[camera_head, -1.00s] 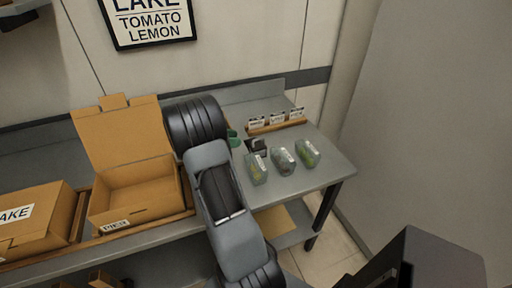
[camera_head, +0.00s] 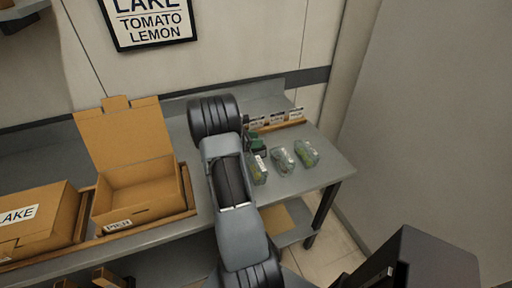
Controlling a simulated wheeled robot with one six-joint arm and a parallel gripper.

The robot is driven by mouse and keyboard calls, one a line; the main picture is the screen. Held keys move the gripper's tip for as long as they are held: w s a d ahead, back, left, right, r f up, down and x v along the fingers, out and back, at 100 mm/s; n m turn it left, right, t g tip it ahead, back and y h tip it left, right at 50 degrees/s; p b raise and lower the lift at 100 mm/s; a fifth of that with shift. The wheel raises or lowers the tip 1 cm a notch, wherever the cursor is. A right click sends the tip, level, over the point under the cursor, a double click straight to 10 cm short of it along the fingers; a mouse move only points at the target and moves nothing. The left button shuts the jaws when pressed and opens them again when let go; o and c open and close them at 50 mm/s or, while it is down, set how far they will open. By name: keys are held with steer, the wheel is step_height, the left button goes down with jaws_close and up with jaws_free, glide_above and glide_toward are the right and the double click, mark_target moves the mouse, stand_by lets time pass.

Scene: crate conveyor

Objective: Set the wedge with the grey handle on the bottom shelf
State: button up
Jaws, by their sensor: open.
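I cannot make out a grey handle, so I cannot tell which item is the wedge. Three small clear packs stand in a row on the grey table (camera_head: 318,172): a left pack (camera_head: 259,170), a middle pack (camera_head: 282,160) and a right pack (camera_head: 306,154). A small dark item showed left of them earlier; green parts now cover its place. My gripper (camera_head: 257,143) shows only as these small green parts beside my arm, above the table behind the left pack. It is open; most of it is hidden. A lower shelf (camera_head: 292,238) shows under the table's right end.
An open cardboard box (camera_head: 140,213) and a closed box (camera_head: 35,225) stand left of my arm. A wooden rail with small cards (camera_head: 277,125) runs behind the packs. A brown sheet (camera_head: 275,222) lies on the lower shelf. A dark block (camera_head: 440,262) fills the lower right corner.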

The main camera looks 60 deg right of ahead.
jaws_close()
stand_by(0.3)
stand_by(1.1)
